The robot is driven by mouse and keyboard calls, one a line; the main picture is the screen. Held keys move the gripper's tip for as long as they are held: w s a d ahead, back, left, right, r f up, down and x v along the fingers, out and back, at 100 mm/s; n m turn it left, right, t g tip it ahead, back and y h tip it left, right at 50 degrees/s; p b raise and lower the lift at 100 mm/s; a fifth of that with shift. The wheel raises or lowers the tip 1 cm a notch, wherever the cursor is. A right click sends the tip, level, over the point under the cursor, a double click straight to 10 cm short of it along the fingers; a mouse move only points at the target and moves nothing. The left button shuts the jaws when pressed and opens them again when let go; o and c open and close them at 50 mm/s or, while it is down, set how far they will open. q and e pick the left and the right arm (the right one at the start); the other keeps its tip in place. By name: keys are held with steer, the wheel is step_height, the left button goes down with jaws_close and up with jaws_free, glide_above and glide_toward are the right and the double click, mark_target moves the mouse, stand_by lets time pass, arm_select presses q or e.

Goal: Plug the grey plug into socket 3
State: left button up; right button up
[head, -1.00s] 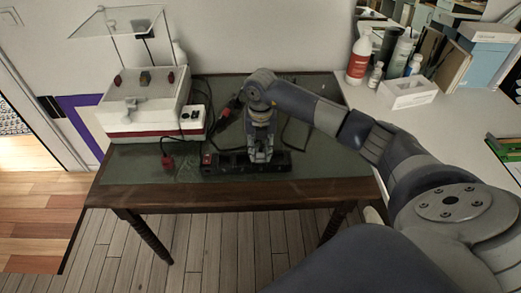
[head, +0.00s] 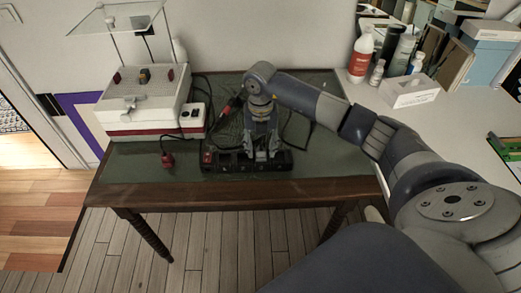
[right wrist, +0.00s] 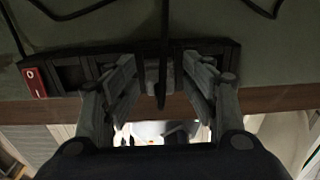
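The black power strip (head: 222,168) lies along the front of the green-topped table, with a red switch at its left end, which also shows in the right wrist view (right wrist: 35,83). The grey plug (right wrist: 153,78) sits at the strip, its dark cable running across it; it appears seated in a socket right of the strip's middle, but the socket number cannot be read. My right gripper (head: 262,155) is over the strip. In the right wrist view its fingers (right wrist: 165,80) are spread either side of the plug, with gaps. My left gripper is not in view.
A red plug (head: 167,160) lies left of the strip. A white and red box (head: 150,105) with a glass plate above stands at the table's left. Cables cross the table behind the strip. Bottles and a white carton (head: 408,92) stand on the white counter at right.

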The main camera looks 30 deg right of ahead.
step_height(320, 180, up, 6)
steer(key=shift+w+f, duration=0.1)
stand_by(0.6)
